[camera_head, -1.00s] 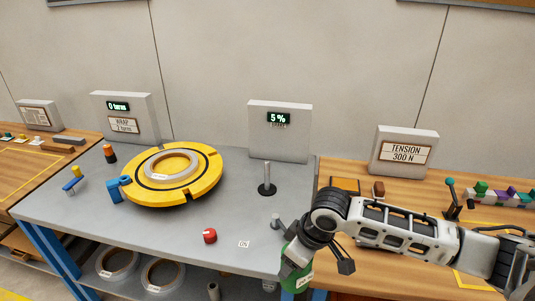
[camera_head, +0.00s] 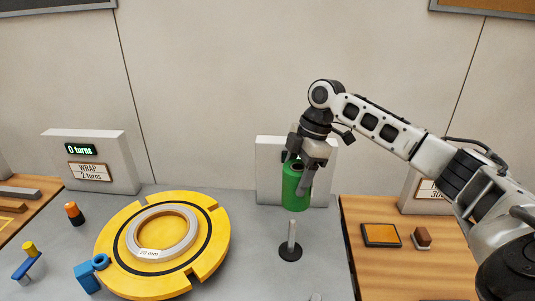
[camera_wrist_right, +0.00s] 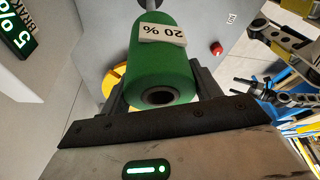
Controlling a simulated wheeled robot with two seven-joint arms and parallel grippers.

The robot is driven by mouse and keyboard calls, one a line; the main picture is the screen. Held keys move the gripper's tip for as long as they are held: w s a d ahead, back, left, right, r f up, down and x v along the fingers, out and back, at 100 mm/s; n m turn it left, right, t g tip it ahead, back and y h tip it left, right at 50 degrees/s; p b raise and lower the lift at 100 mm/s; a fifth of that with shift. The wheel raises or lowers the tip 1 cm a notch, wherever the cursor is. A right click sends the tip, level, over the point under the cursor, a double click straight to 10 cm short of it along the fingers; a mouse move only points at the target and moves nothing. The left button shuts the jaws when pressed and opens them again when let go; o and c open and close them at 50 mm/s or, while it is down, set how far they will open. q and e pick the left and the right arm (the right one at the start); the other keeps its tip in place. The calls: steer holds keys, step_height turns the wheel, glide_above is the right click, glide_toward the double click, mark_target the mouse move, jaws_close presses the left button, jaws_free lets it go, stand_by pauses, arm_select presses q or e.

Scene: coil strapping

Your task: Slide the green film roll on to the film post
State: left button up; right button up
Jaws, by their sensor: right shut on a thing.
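The green film roll (camera_head: 295,187) is held upright by my right gripper (camera_head: 306,172), in the air just above the film post. The film post (camera_head: 291,239) is a short grey rod on a dark round base; its top shows bare below the roll. In the right wrist view the green roll (camera_wrist_right: 160,65), with a "20 %" label, sits between the fingers of my right gripper (camera_wrist_right: 160,88), and its dark core opening faces the camera.
A yellow turntable (camera_head: 208,238) with a grey coil (camera_head: 140,247) lies left of the post. A grey display box (camera_head: 266,172) stands behind the roll, partly hidden. A wooden bench (camera_head: 370,270) with an orange pad (camera_head: 381,235) is at right.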

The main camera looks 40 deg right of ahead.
steer(key=shift+w+r, duration=0.1)
steer(key=shift+w, duration=0.35)
arm_select(q)
steer(key=shift+w+r, duration=0.1)
steer(key=shift+w, duration=0.05)
arm_select(e)
steer(key=shift+s, duration=0.3)
arm_select(q)
steer(key=shift+w+d+f+b, duration=0.25)
steer(key=shift+w+b, duration=0.05)
steer(key=shift+b, duration=0.7)
arm_select(e)
step_height(320, 180, down, 6)
steer(key=shift+r, duration=0.15)
arm_select(q)
steer(key=shift+s+f, duration=0.1)
steer(key=shift+r+p, duration=0.2)
steer(key=shift+p, duration=0.1)
arm_select(e)
steer(key=shift+r, duration=0.1)
